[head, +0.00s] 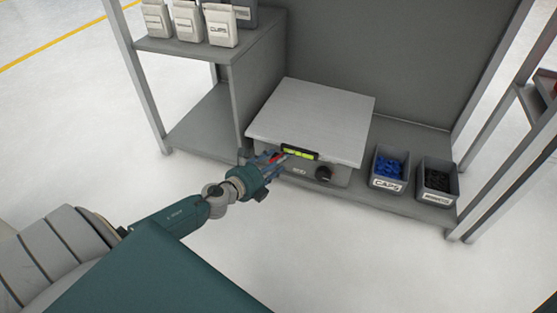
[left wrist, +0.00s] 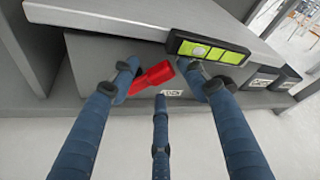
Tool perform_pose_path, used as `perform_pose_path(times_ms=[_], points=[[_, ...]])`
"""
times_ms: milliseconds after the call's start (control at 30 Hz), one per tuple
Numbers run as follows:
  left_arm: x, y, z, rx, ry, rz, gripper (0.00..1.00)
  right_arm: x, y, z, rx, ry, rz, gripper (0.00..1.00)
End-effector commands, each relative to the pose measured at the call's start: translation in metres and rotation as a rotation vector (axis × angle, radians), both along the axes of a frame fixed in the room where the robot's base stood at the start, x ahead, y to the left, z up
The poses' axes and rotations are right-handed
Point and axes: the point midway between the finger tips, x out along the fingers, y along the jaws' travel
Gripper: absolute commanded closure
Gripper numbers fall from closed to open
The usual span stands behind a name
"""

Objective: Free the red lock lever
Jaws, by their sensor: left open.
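The red lock lever (left wrist: 150,78) sticks out from the front of a grey scale-like unit, under the edge of its light top plate (head: 310,115). In the head view it is a small red patch, mostly hidden by my left gripper (head: 274,163). In the left wrist view the open blue fingers of my left gripper (left wrist: 165,76) are spread around the lever. The lever's lower left end is close to the left fingertip; I cannot tell whether they touch. The third finger is below the lever. My right gripper is not in view.
A green spirit level (head: 300,152) sits at the plate's front edge. A black knob (head: 324,174) is on the unit's front. A caps bin (head: 376,181) and another dark bin (head: 437,193) stand to the right. White containers (head: 187,25) are on the upper left shelf.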

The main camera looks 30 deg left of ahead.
Motion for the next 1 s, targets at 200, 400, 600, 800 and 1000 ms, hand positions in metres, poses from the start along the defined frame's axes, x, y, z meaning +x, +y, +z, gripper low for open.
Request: perform_pose_path(times_ms=[200,400,600,800,1000], points=[[-0.034,0.003,0.008,0.001,0.002,0.002,0.53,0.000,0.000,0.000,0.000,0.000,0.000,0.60],[-0.058,0.004,0.014,0.000,0.003,0.001,0.53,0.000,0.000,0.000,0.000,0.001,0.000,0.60],[-0.066,0.004,0.018,0.000,0.001,0.001,0.53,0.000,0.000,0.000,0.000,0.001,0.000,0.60],[-0.066,0.004,0.018,0.000,0.001,0.001,0.53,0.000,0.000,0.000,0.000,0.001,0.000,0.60],[-0.066,0.004,0.018,0.000,0.001,0.001,0.53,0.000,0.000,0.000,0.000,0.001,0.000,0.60]])
